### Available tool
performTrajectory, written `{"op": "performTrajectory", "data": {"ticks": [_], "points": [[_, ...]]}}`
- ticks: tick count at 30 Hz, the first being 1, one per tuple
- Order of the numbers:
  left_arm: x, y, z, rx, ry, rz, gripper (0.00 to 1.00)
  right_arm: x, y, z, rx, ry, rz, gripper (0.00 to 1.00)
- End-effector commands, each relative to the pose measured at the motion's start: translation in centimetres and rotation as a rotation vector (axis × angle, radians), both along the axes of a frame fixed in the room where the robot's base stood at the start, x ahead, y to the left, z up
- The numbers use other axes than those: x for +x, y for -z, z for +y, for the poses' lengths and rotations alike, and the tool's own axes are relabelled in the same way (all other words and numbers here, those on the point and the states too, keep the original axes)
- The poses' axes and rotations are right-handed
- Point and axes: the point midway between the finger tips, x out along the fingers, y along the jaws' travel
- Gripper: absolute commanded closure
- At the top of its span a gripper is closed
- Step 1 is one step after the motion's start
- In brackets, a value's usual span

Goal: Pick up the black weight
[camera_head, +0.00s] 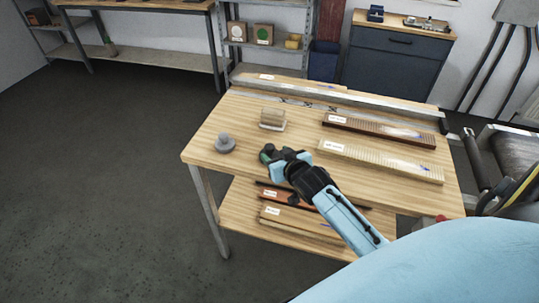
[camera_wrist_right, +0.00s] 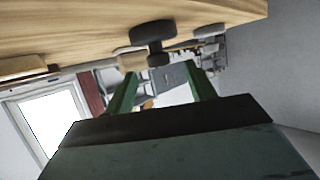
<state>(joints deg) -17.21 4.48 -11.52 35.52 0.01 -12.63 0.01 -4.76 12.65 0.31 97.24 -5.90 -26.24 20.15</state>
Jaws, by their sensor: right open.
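The black weight (camera_wrist_right: 153,34) shows in the right wrist view, which is upside down with the tabletop above. It stands on its base with its knob toward the gap between my fingers. My right gripper (camera_wrist_right: 162,82) is open, its two green fingers apart, with nothing between them that I can make out. In the head view my right gripper (camera_head: 268,157) is over the wooden table; dark shapes at its tip make the black weight hard to separate there. A grey weight (camera_head: 225,144) stands to its left and also shows in the wrist view (camera_wrist_right: 208,30). My left gripper is out of view.
A small stack of light blocks (camera_head: 272,118) lies behind the gripper. Labelled wooden strips (camera_head: 380,162) lie to the right, and a metal rail (camera_head: 330,96) runs along the back. A lower shelf (camera_head: 238,208) holds more strips. The table's front-left corner is clear.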

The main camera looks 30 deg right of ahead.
Motion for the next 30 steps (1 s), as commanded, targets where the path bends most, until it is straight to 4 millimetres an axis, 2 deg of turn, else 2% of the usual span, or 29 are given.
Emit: {"op": "performTrajectory", "data": {"ticks": [8, 19, 29, 30], "points": [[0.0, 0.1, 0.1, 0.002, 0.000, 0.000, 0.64, 1.5, 0.7, -0.3, -0.001, 0.001, 0.001, 0.45], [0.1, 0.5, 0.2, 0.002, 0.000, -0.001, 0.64, 5.2, 2.7, -0.9, 0.000, 0.000, 0.000, 0.45], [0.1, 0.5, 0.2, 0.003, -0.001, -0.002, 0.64, 5.6, 2.8, -1.0, -0.001, 0.000, 0.001, 0.45], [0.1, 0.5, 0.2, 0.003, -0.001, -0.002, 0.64, 5.6, 2.8, -1.0, -0.001, 0.000, 0.001, 0.50]]}}
